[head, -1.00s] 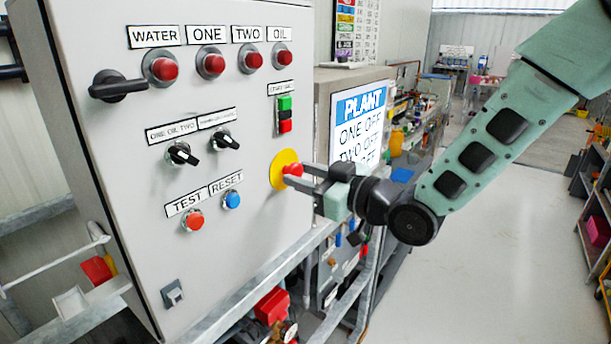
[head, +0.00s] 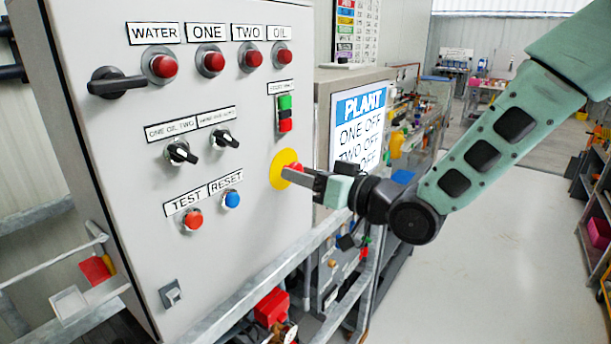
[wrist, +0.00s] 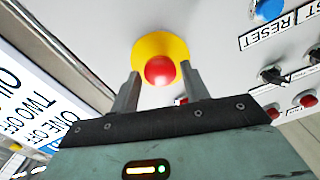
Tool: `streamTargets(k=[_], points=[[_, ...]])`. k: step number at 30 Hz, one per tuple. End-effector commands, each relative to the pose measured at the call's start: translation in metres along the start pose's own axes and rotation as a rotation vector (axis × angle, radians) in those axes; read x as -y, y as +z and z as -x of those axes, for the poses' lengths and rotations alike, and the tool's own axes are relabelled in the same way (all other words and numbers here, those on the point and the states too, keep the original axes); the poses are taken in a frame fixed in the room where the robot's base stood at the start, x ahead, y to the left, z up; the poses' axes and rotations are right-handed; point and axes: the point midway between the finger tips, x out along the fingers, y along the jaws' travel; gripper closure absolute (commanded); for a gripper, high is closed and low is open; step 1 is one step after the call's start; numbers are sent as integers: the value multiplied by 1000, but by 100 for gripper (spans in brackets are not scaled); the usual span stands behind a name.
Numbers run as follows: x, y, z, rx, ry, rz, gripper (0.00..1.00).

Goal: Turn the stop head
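The stop head is a red mushroom button (wrist: 160,70) on a round yellow plate (wrist: 146,52) on the grey panel's front. In the head view the yellow plate (head: 279,164) shows at the panel's right side, and the red head (head: 296,168) is partly hidden by a finger. My gripper (head: 291,173) reaches it from the right. In the wrist view my gripper (wrist: 160,73) has its two fingers apart, one on each side of the red head. A narrow gap shows between the head and each finger.
The blue RESET button (head: 231,200), orange TEST button (head: 193,219) and black selector switches (head: 181,153) are left of the head. The green and red start/stop buttons (head: 285,113) are just above. A metal rail (head: 255,272) runs below. The floor at right is clear.

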Motion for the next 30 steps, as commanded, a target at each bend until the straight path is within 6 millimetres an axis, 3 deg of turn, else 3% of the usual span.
streamTargets(k=[13,17,30], points=[[0,0,1,0,0,2,42],[0,0,9,2,0,2,42],[-3,4,96,-4,1,8,42]])
